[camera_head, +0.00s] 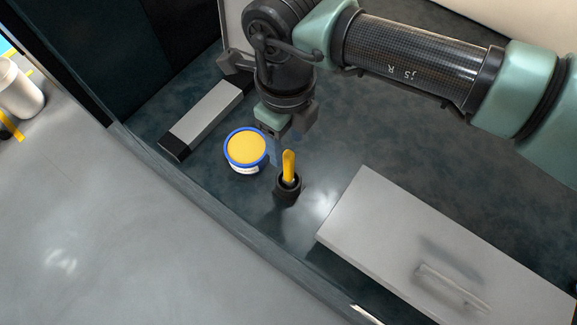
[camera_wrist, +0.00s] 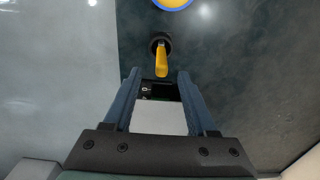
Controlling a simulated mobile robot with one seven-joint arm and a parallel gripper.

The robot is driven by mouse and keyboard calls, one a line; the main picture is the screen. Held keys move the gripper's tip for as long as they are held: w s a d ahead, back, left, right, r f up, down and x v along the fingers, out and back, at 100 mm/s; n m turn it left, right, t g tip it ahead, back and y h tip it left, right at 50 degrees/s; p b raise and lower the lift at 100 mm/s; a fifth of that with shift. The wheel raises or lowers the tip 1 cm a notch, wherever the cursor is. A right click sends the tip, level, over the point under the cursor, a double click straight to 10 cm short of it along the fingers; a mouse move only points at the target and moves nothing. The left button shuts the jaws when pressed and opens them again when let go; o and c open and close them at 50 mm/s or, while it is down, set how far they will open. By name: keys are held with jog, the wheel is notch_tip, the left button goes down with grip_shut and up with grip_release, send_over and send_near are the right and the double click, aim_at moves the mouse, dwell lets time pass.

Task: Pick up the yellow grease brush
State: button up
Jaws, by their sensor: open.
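The yellow grease brush (camera_head: 288,166) stands upright, handle up, in a small round black holder (camera_head: 287,188) on the dark worktop. Its lower end is hidden in the holder. My gripper (camera_head: 273,152) hangs from the arm just behind and left of the brush, apart from it. In the wrist view the gripper's blue fingers (camera_wrist: 158,75) are spread wide and empty. There the brush (camera_wrist: 161,60) shows just beyond the fingertips, roughly centred between them, with the black holder (camera_wrist: 161,41) behind.
A blue-rimmed tub of yellow grease (camera_head: 246,149) stands close left of the brush. A long grey bar with black ends (camera_head: 208,118) lies farther left. A large grey box with a handle (camera_head: 440,245) fills the right front. The worktop's front edge (camera_head: 225,225) runs close by.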

aim_at(289, 153)
jog(key=f+p, duration=0.2)
jog(key=f, duration=0.3)
jog(key=shift+d, duration=0.2)
jog(key=shift+c, duration=0.3)
grip_shut()
